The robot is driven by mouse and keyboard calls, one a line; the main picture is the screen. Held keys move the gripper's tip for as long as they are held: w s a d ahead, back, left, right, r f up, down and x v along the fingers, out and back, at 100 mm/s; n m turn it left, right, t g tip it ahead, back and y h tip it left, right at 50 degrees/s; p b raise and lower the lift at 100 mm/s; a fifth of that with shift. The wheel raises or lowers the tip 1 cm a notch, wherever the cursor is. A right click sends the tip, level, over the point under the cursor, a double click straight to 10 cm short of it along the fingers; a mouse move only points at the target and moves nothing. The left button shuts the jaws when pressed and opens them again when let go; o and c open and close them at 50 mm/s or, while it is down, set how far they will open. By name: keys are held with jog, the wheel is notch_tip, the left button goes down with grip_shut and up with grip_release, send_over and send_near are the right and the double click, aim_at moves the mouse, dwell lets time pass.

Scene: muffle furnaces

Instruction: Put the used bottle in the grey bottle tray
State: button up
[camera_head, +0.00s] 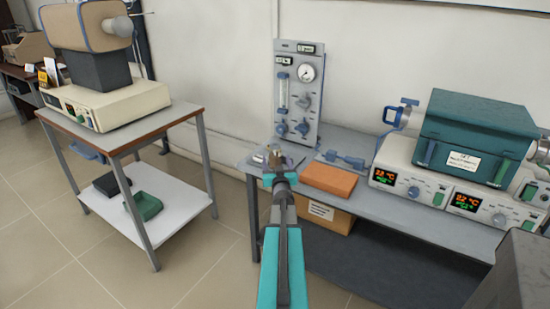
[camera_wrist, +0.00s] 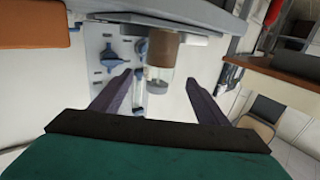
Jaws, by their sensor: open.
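The bottle (camera_wrist: 160,66) shows upside down in the wrist view, with a brown part against the bench and a clear part away from it. It lies in line with the gap between the fingers, and no finger is seen to touch it. My gripper (camera_wrist: 160,84) is open and empty. In the head view my gripper (camera_head: 278,174) is over the left end of the grey bench (camera_head: 345,185) and hides most of what stands behind it. I cannot make out the grey bottle tray for certain.
An orange block (camera_head: 330,180) lies right of my gripper. A gauge panel (camera_head: 299,90) stands behind. A teal-topped furnace (camera_head: 470,135) fills the bench's right. A cart (camera_head: 135,135) at left carries another furnace (camera_head: 95,70); its lower shelf holds a dark tray (camera_head: 112,183) and a green tray (camera_head: 146,206).

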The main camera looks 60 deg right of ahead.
aim_at(276, 155)
jog(key=shift+p+x, duration=0.5)
jog(key=shift+x, duration=2.1)
jog(key=shift+c, duration=0.4)
jog(key=c, duration=1.4)
jog(key=shift+r, duration=0.2)
